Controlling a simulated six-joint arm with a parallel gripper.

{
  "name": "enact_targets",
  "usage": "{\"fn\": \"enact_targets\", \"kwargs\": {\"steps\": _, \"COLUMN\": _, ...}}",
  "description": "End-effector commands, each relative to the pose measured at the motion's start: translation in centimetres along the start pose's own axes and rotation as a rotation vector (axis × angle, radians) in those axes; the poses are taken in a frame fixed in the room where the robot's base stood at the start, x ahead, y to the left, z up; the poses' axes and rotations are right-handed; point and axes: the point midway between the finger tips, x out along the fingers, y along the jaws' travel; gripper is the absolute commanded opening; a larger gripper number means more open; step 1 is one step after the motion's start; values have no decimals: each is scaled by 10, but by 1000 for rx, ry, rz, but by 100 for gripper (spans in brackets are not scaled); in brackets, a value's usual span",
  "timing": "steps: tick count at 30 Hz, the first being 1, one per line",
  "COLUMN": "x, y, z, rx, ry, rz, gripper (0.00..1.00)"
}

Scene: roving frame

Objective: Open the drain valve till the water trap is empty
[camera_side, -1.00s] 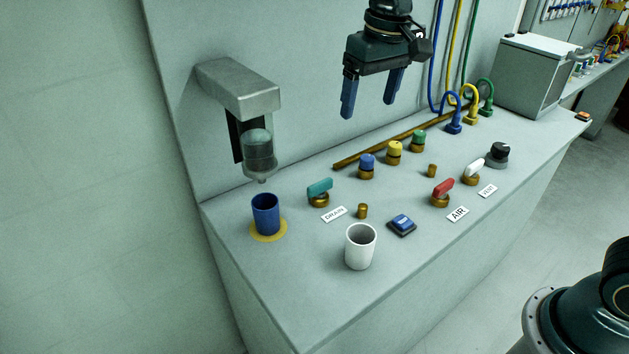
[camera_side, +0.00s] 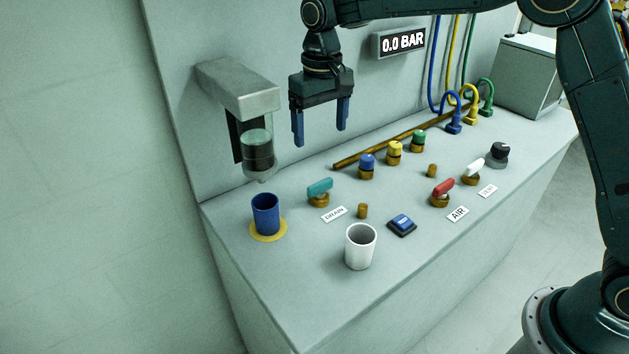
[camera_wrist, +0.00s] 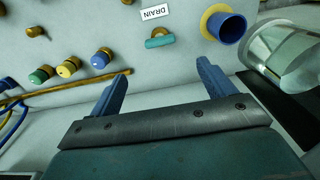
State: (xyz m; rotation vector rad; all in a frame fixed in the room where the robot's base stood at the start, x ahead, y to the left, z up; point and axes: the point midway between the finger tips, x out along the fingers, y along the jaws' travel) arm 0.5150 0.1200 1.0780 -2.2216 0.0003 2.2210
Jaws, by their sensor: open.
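The drain valve has a teal lever (camera_side: 319,188) on a brass base, beside a DRAIN label (camera_side: 334,214). The teal lever also shows in the wrist view (camera_wrist: 160,41). The water trap (camera_side: 257,151) is a clear bowl under a grey wall housing (camera_side: 240,88), with dark greenish water in its lower part. A blue cup (camera_side: 265,213) stands on a yellow ring (camera_side: 268,237) below the trap. My gripper (camera_side: 321,137) is open and empty, above and behind the drain lever, apart from it. In the wrist view its blue fingers (camera_wrist: 162,82) are spread.
A white cup (camera_side: 360,248) and a blue button (camera_side: 402,224) stand near the bench front. Blue (camera_side: 367,165), yellow (camera_side: 395,151) and green (camera_side: 418,140) knobs sit right of the lever. A red lever (camera_side: 443,187) sits by the AIR label. A gauge (camera_side: 403,41) reads 0.0 BAR.

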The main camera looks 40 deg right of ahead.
Motion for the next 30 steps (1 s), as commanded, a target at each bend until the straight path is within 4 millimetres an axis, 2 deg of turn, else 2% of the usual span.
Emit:
{"fn": "enact_targets", "kwargs": {"steps": 8, "x": 28, "y": 0, "z": 1, "rx": 0, "ry": -5, "rz": 1, "gripper": 82}}
{"fn": "enact_targets", "kwargs": {"steps": 24, "x": 108, "y": 0, "z": 1, "rx": 0, "ry": -3, "rz": 1, "gripper": 82}}
{"fn": "enact_targets", "kwargs": {"steps": 30, "x": 126, "y": 0, "z": 1, "rx": 0, "ry": -2, "rz": 0, "gripper": 82}}
